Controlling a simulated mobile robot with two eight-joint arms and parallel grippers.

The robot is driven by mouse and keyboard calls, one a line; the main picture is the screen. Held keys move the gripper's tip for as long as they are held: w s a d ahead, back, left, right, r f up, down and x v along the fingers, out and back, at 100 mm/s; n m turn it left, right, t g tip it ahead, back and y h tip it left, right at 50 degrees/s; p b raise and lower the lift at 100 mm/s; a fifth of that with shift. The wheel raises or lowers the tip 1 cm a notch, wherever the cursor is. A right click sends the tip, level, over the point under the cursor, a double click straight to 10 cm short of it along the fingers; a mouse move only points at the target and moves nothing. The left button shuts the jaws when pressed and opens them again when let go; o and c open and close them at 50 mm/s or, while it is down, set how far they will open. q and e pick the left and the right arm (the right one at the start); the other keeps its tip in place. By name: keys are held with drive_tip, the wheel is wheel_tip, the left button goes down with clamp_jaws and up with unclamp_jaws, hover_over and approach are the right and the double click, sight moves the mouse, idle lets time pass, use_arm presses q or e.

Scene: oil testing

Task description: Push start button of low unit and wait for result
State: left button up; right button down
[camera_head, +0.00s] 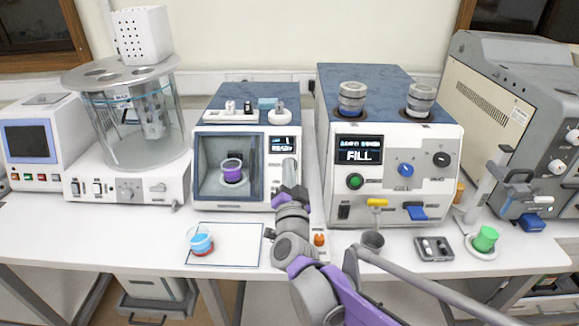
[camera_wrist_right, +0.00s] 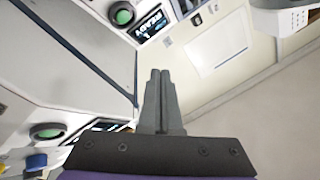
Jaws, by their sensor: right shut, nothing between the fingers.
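The low unit (camera_head: 212,138) is a white box with a blue-grey top and an open chamber holding a purple cup (camera_head: 231,171). Its small display (camera_head: 282,143) appears to read READY; the wrist view also shows this display (camera_wrist_right: 150,24), beside a green button (camera_wrist_right: 122,14). My left gripper is out of view.
The taller unit (camera_head: 385,80) on the right has its own green button (camera_head: 355,181) and a FILL display. A cup of blue and red (camera_head: 201,240) stands on a white mat (camera_head: 235,230). A glass bath apparatus (camera_head: 130,115) stands left. A green cup (camera_head: 485,238) is at right.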

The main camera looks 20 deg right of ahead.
drive_tip(key=shift+w+d+f+b, duration=0.3)
drive_tip(key=shift+w+f+b, duration=0.4)
drive_tip(key=shift+w+f, duration=0.3)
drive_tip(key=shift+w+d+f+b, duration=0.35)
drive_tip(key=shift+w+f+b, duration=0.35)
drive_tip(key=shift+w, duration=0.55)
drive_tip(key=shift+w+d+f+b, duration=0.3)
drive_tip(key=shift+w+f+b, duration=0.35)
drive_tip(key=shift+w+f, duration=0.4)
drive_tip(key=shift+w+d+f, duration=0.1)
drive_tip(key=shift+w+f, duration=0.05)
drive_tip(key=shift+w, duration=0.2)
drive_tip(key=shift+w+d+f, duration=0.1)
drive_tip(key=shift+w+f, duration=0.15)
drive_tip(key=shift+w, duration=0.05)
idle(0.3)
idle(0.3)
drive_tip(key=shift+s+a+r, duration=0.2)
drive_tip(key=shift+s+r, duration=0.3)
drive_tip(key=shift+s, duration=0.15)
